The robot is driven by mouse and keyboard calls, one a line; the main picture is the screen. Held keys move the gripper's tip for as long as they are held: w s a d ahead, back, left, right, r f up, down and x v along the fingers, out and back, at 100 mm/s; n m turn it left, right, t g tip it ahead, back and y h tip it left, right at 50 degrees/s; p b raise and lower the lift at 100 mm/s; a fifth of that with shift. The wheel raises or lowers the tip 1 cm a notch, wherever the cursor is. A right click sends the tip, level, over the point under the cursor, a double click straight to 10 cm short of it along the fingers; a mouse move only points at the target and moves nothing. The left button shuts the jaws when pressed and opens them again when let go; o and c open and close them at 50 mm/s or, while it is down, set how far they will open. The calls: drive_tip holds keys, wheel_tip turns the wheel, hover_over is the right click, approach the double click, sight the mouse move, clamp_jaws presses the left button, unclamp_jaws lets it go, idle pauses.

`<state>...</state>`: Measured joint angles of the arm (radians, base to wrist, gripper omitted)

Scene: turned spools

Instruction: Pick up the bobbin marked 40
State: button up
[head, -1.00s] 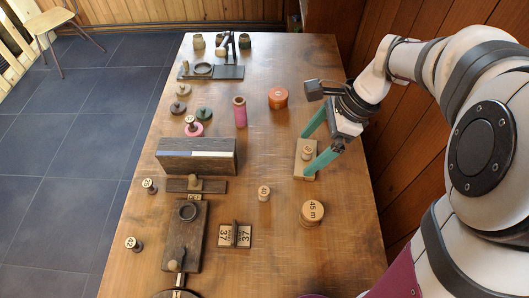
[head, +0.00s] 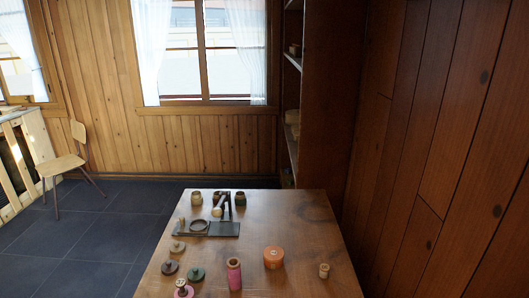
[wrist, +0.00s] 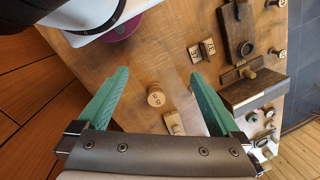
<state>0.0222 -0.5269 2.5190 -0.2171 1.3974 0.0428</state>
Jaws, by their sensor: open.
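In the wrist view my gripper (wrist: 160,73) is open and empty, its two green fingers spread above the table. I cannot make out the bobbin marked 40 in either current view; the right finger hides part of the table there. My gripper is outside the head view.
In the head view a pink spool (head: 234,275), an orange round box (head: 274,258) and a dark stand (head: 208,228) are on the table.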

drive_tip(key=shift+s+f+n, duration=0.35)
drive_tip(key=shift+s+n, duration=0.05)
drive_tip(key=shift+s, duration=0.1)
drive_tip(key=c, duration=0.4)
drive_tip(key=w+a+f+n+g+h, duration=0.1)
drive_tip(key=w+a+f+n+h, duration=0.2)
drive_tip(key=w+n+h, duration=0.35)
drive_tip(key=w+a+f+n+h, duration=0.2)
drive_tip(key=w+a+n+h, duration=0.15)
drive_tip(key=n, duration=0.65)
drive_tip(key=w+a+f+n+t+h, duration=0.1)
drive_tip(key=a+f+n+t, duration=0.1)
drive_tip(key=a+f+n, duration=0.1)
drive_tip(key=a+f+n+t+h, duration=0.1)
drive_tip(key=a+f+n+t, duration=0.2)
drive_tip(key=a+f+n, duration=0.1)
drive_tip(key=w+a+f+n+t+h, duration=0.1)
drive_tip(key=a+f+n+t, duration=0.2)
drive_tip(key=a+n, duration=0.3)
drive_tip(key=shift+w+f, duration=0.3)
drive_tip(key=shift+n+t, duration=0.25)
drive_tip(key=shift+t, duration=0.05)
drive_tip(key=x, duration=1.5)
drive_tip(key=shift+d+f, duration=0.15)
drive_tip(key=shift+d, duration=0.1)
